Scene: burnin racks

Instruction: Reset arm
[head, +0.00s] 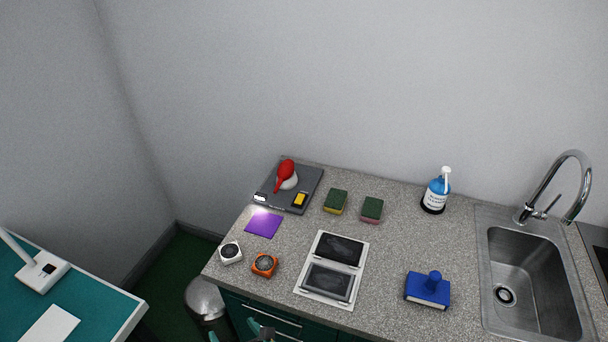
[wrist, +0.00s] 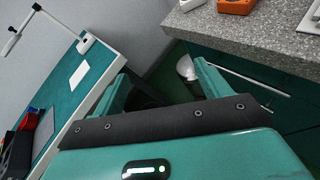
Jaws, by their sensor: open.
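My gripper shows in the wrist view (wrist: 158,82) as two teal fingers set wide apart with nothing between them. It is open and empty, in front of the green cabinet under the counter and apart from the counter edge. In the head view only a small part of my arm shows at the bottom edge, below the speckled grey counter (head: 385,270).
A teal-topped table (head: 90,300) stands left.

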